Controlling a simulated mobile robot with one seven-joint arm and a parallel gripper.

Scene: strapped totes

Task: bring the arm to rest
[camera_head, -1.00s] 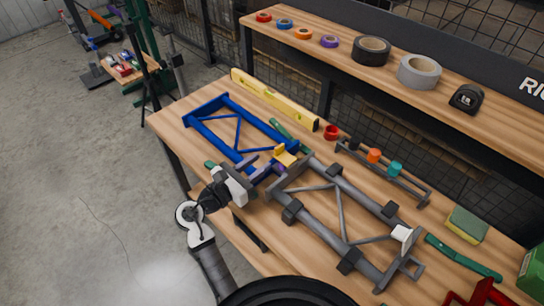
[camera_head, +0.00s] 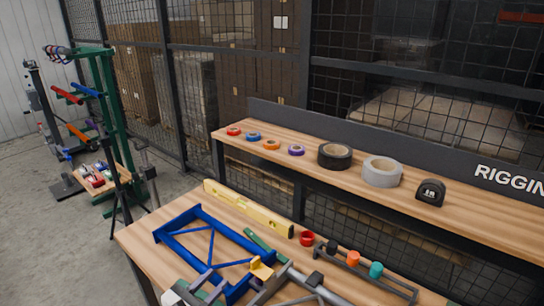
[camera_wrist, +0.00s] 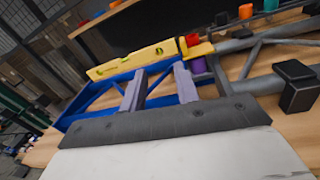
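My gripper (camera_wrist: 160,90) shows in the wrist view with two grey-purple fingers apart and nothing between them. It is above the bench, with the blue frame (camera_wrist: 100,90) beyond its fingers. In the head view my gripper (camera_head: 208,283) is at the bottom edge, by the near part of the blue frame (camera_head: 208,215). The rest of my arm is out of the picture. A yellow block (camera_head: 261,268) sits by the blue frame's right corner, beside a grey frame (camera_head: 318,290). The wrist view shows a purple piece (camera_wrist: 198,65) below that block.
A yellow level (camera_head: 248,208), red ring (camera_head: 307,238) and rack with coloured pieces (camera_head: 362,268) lie behind the frames on the bench. The raised shelf holds tape rolls (camera_head: 382,171) and a tape measure (camera_head: 431,192). A green stand (camera_head: 115,120) is at left; open floor lies before it.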

